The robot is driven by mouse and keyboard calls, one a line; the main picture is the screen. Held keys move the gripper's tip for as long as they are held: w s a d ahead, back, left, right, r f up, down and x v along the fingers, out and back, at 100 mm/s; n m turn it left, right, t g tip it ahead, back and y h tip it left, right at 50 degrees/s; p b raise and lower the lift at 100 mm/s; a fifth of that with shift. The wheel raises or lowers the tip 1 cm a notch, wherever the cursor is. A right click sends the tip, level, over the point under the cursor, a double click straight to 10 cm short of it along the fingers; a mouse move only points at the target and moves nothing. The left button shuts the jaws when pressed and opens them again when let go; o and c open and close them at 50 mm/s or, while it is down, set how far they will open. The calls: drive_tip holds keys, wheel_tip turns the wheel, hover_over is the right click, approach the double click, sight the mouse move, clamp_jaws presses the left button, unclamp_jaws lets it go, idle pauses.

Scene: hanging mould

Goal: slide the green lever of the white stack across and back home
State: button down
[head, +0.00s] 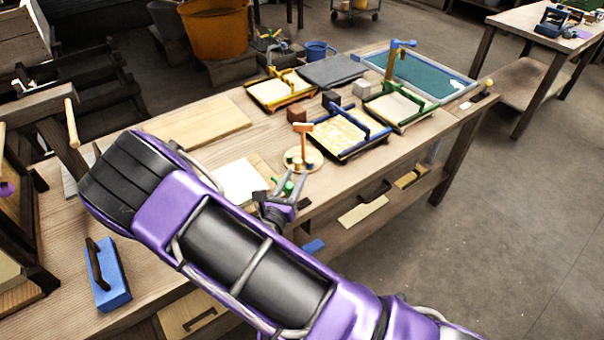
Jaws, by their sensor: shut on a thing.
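The white stack (239,182) is a flat pale block lying on the workbench, left of my gripper. My arm covers part of its near side. The green lever (288,187) is a small green piece at the stack's right, near the bench's front edge. My gripper (286,184) reaches up to it from the front and is shut on it. The fingers hide part of the lever, and how it joins the stack is too small to tell.
A round wooden stand (315,160) with an orange-topped post stands just behind my gripper. A blue-framed mould (376,139), a yellow-framed one (311,93) and a green-framed one (427,113) lie beyond. A wooden board (198,122) lies behind the stack.

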drive_tip(key=s+a, duration=0.4)
drive_tip(key=a, duration=0.3)
drive_tip(key=s+a+b, duration=0.1)
drive_tip(key=s+a, duration=0.4)
drive_tip(key=a, duration=0.2)
drive_tip(key=s+a, duration=0.5)
drive_tip(key=a, duration=0.2)
drive_tip(key=shift+s+a+b, duration=0.1)
drive_tip(key=shift+s+b, duration=0.1)
drive_tip(key=shift+b, duration=0.2)
drive_tip(key=c, duration=0.5)
unclamp_jaws()
drive_tip(key=v, duration=1.7)
drive_tip(key=shift+s+b, duration=0.3)
drive_tip(key=shift+b, duration=0.15)
drive_tip(key=shift+a, duration=0.15)
